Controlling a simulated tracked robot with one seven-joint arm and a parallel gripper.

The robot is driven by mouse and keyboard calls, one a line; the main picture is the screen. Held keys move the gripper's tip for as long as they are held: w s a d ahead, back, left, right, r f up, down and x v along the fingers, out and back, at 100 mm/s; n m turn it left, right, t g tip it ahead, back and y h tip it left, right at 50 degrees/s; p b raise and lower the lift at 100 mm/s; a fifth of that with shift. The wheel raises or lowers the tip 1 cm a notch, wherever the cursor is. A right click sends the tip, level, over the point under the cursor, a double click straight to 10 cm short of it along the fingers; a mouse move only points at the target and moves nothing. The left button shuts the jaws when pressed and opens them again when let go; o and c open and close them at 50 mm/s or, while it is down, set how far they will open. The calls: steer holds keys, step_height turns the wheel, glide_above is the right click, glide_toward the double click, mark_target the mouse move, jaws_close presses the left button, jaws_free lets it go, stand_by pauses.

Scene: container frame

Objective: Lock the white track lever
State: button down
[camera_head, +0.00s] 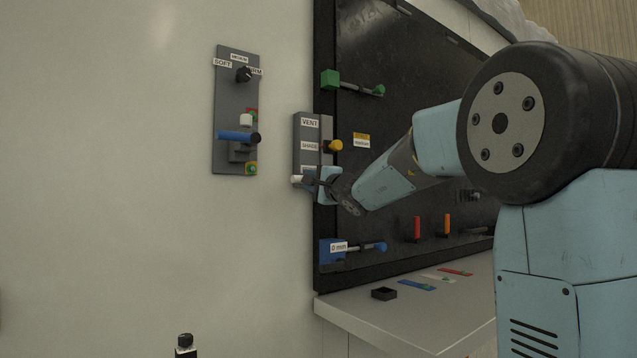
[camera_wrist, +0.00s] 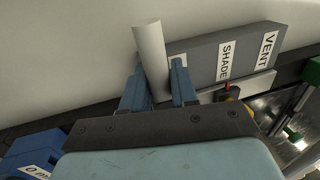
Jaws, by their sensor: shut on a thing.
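The white track lever is a plain white cylinder (camera_wrist: 150,48) standing between my fingers in the wrist view. Its white end (camera_head: 297,180) shows at the lower left of the grey VENT/SHADE panel (camera_head: 299,135) in the head view. My gripper (camera_wrist: 158,84) is shut on the lever, with one blue finger on each side. In the head view my gripper (camera_head: 312,183) reaches in from the right and hides the bottom of the panel. The panel (camera_wrist: 205,60) with its VENT and SHADE labels lies just right of the lever in the wrist view. The third label is partly hidden.
A yellow knob (camera_head: 333,146) sits on the panel's right side. A green block with a rod (camera_head: 330,80) is above and a blue block (camera_head: 332,251) below. A grey switch panel (camera_head: 235,100) is further left. The pale wall between is clear.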

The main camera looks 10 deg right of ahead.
steer(key=shift+w+d, duration=0.1)
steer(key=shift+d, duration=0.15)
steer(key=c, duration=1.3)
jaws_free()
steer(key=shift+o, duration=1.4)
steer(key=shift+w+f, duration=0.1)
steer(key=shift+w, duration=0.1)
steer(key=shift+s, duration=0.15)
steer(key=shift+s, duration=0.2)
steer(key=v, duration=1.3)
steer(key=shift+s, duration=0.2)
